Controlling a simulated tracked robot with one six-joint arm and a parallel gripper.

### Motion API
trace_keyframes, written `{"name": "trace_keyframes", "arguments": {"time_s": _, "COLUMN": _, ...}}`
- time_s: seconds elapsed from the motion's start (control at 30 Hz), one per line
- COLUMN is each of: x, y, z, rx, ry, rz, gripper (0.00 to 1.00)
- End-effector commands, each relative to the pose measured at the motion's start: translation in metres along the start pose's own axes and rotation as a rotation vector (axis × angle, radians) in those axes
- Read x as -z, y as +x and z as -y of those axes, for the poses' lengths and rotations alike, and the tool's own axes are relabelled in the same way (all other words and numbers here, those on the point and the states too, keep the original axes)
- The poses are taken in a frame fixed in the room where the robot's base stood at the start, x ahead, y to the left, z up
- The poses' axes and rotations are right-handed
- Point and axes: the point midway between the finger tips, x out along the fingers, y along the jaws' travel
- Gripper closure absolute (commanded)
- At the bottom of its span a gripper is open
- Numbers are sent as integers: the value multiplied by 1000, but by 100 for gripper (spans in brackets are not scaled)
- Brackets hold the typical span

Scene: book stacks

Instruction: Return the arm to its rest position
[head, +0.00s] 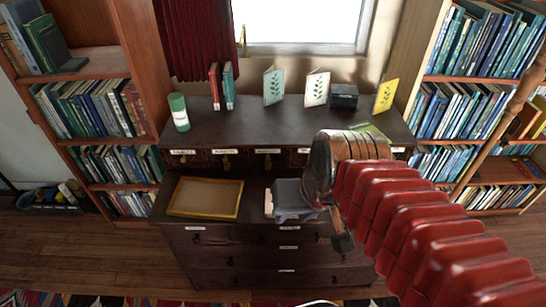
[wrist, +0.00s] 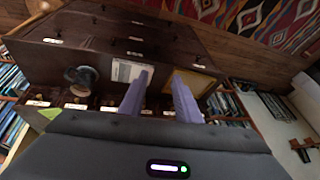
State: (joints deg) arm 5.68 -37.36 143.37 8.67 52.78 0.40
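My arm's red ribbed sleeve (head: 425,225) reaches in from the lower right of the head view, over the dark cabinet (head: 265,135). Its brown wrist end (head: 322,165) is above the cabinet's lower ledge. In the wrist view my gripper (wrist: 162,74) shows two lavender fingers standing apart, with nothing visible between them. Beyond the fingers are a pale flat item (wrist: 128,71) and a yellow-framed tray (wrist: 196,81); any contact cannot be told. The fingers are not clear in the head view, where the wrist hides part of the ledge.
The tray (head: 206,197) lies on the ledge. A dark knobbed object (head: 343,241) is at its right. The cabinet top holds a green cylinder (head: 178,111), upright books (head: 222,87), leaf-print cards (head: 273,86) and a dark box (head: 344,96). Bookshelves stand both sides (head: 100,107) (head: 465,110).

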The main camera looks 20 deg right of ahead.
Motion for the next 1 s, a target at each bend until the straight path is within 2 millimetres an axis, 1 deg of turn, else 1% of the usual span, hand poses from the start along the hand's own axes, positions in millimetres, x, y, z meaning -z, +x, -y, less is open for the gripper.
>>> {"name": "trace_keyframes", "arguments": {"time_s": 0.03, "x": 2, "y": -9, "z": 2, "rx": -18, "ry": -63, "rz": -36, "gripper": 70}}
{"name": "trace_keyframes", "arguments": {"time_s": 0.1, "x": 6, "y": -18, "z": 2, "rx": -43, "ry": -128, "rz": -74, "gripper": 70}}
{"name": "trace_keyframes", "arguments": {"time_s": 0.23, "x": 9, "y": -27, "z": 2, "rx": -69, "ry": -191, "rz": -112, "gripper": 70}}
{"name": "trace_keyframes", "arguments": {"time_s": 1.0, "x": 9, "y": -27, "z": 2, "rx": -73, "ry": -196, "rz": -114, "gripper": 70}}
